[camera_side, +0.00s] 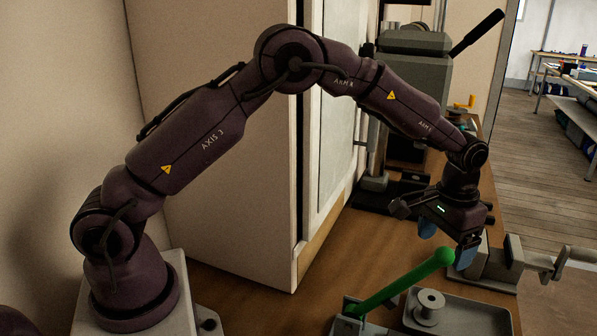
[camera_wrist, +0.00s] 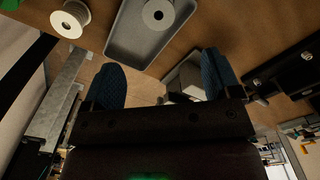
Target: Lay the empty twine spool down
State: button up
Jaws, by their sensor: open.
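A pale grey spool (camera_side: 429,306) stands upright on its flange in the grey tray (camera_side: 488,321). Its narrow core looks bare of twine. In the wrist view a grey spool (camera_wrist: 158,14) shows end-on inside the tray (camera_wrist: 126,38). A second, cream spool (camera_wrist: 70,18) stands outside the tray there; whether it carries twine I cannot tell. My gripper (camera_side: 447,243) is open, with blue fingers apart, above and behind the tray. In the wrist view nothing is held between the fingers (camera_wrist: 158,82).
A green lever (camera_side: 405,279) with a rounded tip rises left of the tray, close to my gripper. A grey vise (camera_side: 495,265) with a crank stands to the right. A grey machine (camera_side: 413,65) stands behind. Bare wooden bench (camera_side: 262,301) lies at the left.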

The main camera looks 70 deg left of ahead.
jog(key=s+a+r+t, duration=0.1)
jog(key=s+a+r, duration=0.1)
jog(key=s+r, duration=0.5)
jog(key=s+a+r+t, duration=0.25)
jog(key=s+r, duration=0.25)
jog(key=r, duration=0.4)
jog(key=s+a+r+t, duration=0.1)
jog(key=s+a, duration=0.1)
jog(key=s, duration=0.7)
jog(key=s+a+t, duration=0.1)
jog(key=s, duration=0.8)
jog(key=shift+a+r, duration=0.35)
